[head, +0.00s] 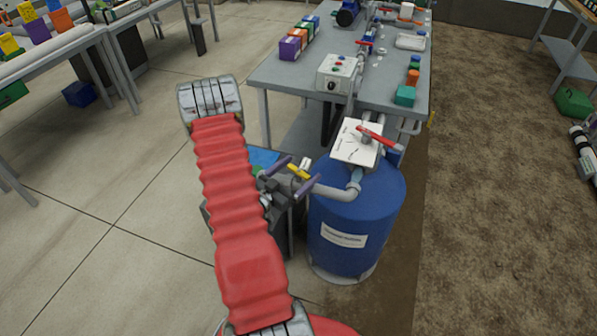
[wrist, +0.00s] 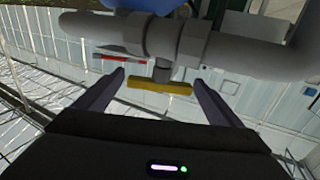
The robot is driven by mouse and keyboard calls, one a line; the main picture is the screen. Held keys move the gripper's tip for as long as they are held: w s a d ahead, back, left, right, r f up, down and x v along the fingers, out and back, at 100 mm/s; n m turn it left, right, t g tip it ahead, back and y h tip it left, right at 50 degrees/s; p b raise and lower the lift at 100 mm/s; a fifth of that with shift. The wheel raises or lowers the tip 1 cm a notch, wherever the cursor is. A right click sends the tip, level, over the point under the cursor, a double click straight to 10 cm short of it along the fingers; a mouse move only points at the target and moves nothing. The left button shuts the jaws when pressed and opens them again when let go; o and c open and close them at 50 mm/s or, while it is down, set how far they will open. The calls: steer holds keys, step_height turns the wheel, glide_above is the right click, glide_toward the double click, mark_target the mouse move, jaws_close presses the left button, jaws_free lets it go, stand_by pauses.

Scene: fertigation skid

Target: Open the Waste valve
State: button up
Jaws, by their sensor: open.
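A yellow handle (head: 299,172) sits on a valve on the grey pipe (head: 338,191) beside the blue tank (head: 352,215). In the wrist view the yellow handle (wrist: 160,87) is a short bar on a stem below the grey pipe (wrist: 240,48), lying crosswise. My gripper (head: 291,177) is open, with its purple fingers on either side of the handle. In the wrist view my gripper (wrist: 158,76) shows a gap between each finger and the handle. A red lever (head: 376,137) lies over a white plate (head: 356,142) above the tank. No label reading "Waste" is legible.
A grey bench (head: 275,72) behind the tank carries a control box (head: 339,74), coloured boxes and pipework. The concrete floor (head: 120,190) to the left is open. Brown soil (head: 500,200) lies to the right.

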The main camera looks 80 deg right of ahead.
steer(key=shift+c, duration=0.3)
steer(key=c, duration=1)
steer(key=shift+s+n+t+h, duration=0.15)
steer(key=shift+n+t+h, duration=0.35)
steer(key=shift+n+t, duration=0.5)
steer(key=shift+t, duration=0.8)
steer(key=shift+n+t+h, duration=0.3)
steer(key=shift+n, duration=0.1)
steer(key=shift+n+t, duration=0.9)
steer(key=shift+t, duration=0.5)
